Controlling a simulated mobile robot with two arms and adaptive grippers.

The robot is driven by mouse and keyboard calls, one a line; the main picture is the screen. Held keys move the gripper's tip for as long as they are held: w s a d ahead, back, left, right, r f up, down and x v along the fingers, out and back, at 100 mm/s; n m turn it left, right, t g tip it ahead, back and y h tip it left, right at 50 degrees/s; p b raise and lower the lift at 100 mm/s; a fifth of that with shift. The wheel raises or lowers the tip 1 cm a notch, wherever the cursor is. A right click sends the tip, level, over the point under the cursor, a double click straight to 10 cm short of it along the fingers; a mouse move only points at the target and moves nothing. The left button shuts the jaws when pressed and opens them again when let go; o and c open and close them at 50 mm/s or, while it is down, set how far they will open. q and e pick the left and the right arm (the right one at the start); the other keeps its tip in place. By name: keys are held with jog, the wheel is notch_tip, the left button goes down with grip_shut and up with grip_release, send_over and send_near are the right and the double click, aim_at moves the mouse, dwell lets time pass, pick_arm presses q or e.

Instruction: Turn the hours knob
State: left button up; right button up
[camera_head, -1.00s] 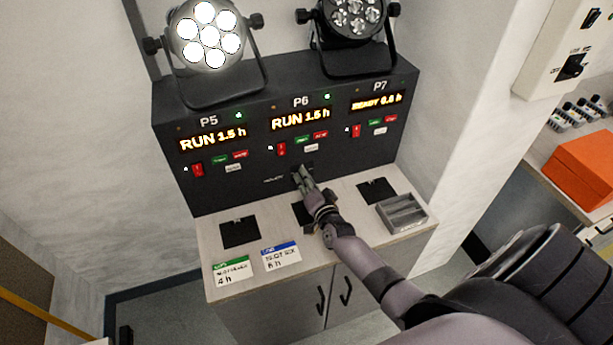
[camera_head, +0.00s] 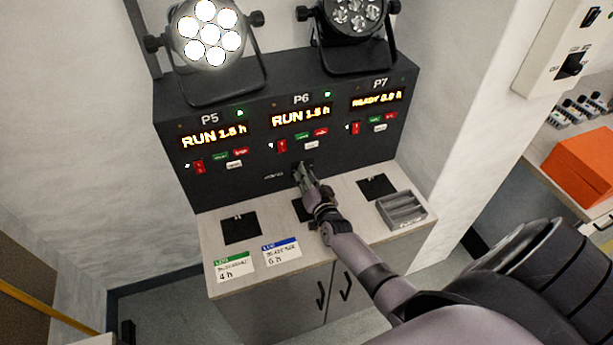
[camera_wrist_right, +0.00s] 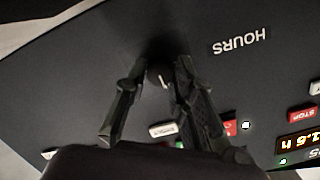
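The hours knob (camera_wrist_right: 158,77) is a small dark round knob with a pale pointer mark, on the dark control panel (camera_head: 235,185) beside the HOURS label (camera_wrist_right: 240,40). My right gripper (camera_head: 301,171) reaches the lower panel face under P6. In the right wrist view, the two fingers of my right gripper (camera_wrist_right: 161,72) stand on either side of the knob, close against it. In the head view the gripper hides the knob. My left gripper is out of view.
Displays for P5 (camera_head: 214,135), P6 (camera_head: 302,115) and P7 (camera_head: 377,99) are lit, with red, green and white buttons below. Two lamps stand on top; the left lamp (camera_head: 207,35) glows. A grey tray (camera_head: 402,209) and two cards lie on the ledge.

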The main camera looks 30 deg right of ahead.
jog(key=o, duration=0.5)
jog(key=shift+c, duration=0.2)
jog(key=v, duration=1.2)
